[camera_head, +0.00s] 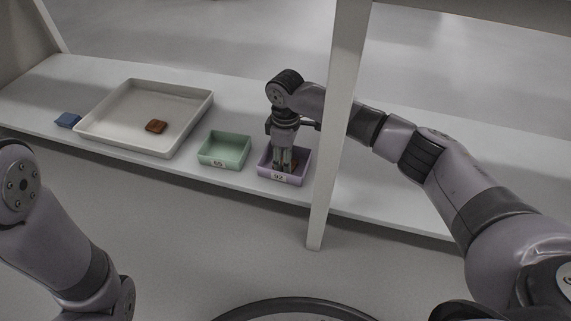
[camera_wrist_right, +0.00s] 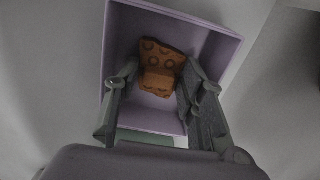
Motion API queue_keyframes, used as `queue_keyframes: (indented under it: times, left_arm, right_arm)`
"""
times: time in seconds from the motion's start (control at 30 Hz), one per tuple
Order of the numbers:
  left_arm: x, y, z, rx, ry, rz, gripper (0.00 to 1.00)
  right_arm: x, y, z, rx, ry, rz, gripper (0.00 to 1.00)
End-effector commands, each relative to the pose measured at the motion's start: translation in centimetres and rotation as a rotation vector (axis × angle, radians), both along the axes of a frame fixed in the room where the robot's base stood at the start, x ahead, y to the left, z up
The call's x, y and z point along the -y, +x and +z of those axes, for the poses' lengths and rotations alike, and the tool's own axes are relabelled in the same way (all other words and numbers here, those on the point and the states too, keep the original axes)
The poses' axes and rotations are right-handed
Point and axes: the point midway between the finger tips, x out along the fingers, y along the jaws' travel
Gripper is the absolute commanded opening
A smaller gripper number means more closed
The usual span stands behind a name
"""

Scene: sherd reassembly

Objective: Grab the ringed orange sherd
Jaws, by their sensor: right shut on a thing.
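The ringed orange sherd (camera_wrist_right: 160,66) shows in the right wrist view, with dark rings on its face. It is inside the purple bin (camera_head: 268,160), whose front label seems to read 92. My right gripper (camera_head: 285,163) reaches down into this bin; in the right wrist view its two fingers (camera_wrist_right: 155,88) stand on either side of the sherd and are shut on it. In the head view the fingers hide most of the sherd. My left arm shows at the lower left, but its gripper is out of view.
A green bin (camera_head: 224,150) stands left of the purple bin. A large white tray (camera_head: 105,135) holds a brown-orange piece (camera_head: 156,126). A blue block (camera_head: 68,120) lies left of the tray. A white upright post (camera_head: 328,190) stands in front of my right arm.

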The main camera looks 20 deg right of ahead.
Motion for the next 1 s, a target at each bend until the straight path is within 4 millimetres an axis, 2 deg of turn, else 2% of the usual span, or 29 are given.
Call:
queue_keyframes:
  times: [0.2, 0.47, 0.57, 0.87, 1.0]
  left_arm:
    - [0.0, 0.0, 0.0, -0.001, 0.0, 0.0, 0.4]
    - [0.0, 0.1, 0.3, -0.002, 0.0, 0.001, 0.4]
    - [0.0, 0.1, 1.1, -0.004, 0.0, 0.0, 0.4]
    - [0.0, 0.2, 5.6, -0.005, -0.001, 0.001, 0.4]
    - [-0.1, 1.7, 5.7, -0.046, -0.003, -0.001, 0.4]
  right_arm:
    - [0.0, 0.0, 0.0, -0.001, -0.001, 0.0, 0.09]
    - [0.0, 0.0, 0.3, 0.0, 0.0, 0.0, 0.09]
    - [0.0, 0.0, 1.3, 0.0, 0.0, 0.0, 0.09]
    - [0.0, 0.0, 6.8, 0.0, 0.001, 0.0, 0.09]
    - [0.0, 0.0, 8.6, -0.001, 0.001, 0.0, 0.09]
